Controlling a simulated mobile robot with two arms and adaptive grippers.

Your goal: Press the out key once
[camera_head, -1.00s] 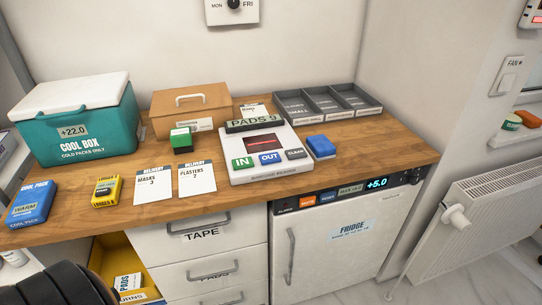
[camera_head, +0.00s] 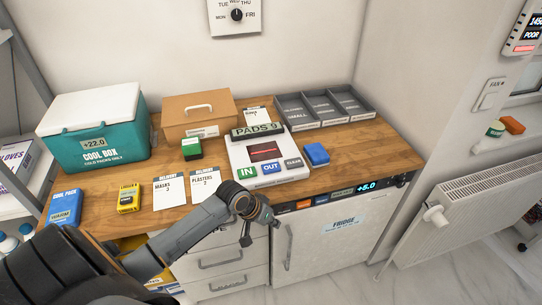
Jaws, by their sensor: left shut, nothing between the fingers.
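The white counting device (camera_head: 242,154) stands on the wooden counter, with a "PADS 9" label on top and a dark display with a red line. Its front row has a green IN key (camera_head: 247,172), a blue OUT key (camera_head: 271,168) and a grey CLEAR key (camera_head: 292,163). My left gripper (camera_head: 247,234) is shut and empty. In the picture it shows below the device, in front of the drawers. The arm comes in from the lower left. My right gripper is not in view.
A teal cool box (camera_head: 98,144), a cardboard box (camera_head: 197,117), a green-topped stamp (camera_head: 192,149), delivery cards (camera_head: 169,191), a yellow box (camera_head: 128,198) and a blue cool pack (camera_head: 63,208) are on the counter. A blue block (camera_head: 316,154) lies right of the device, near grey trays (camera_head: 326,106).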

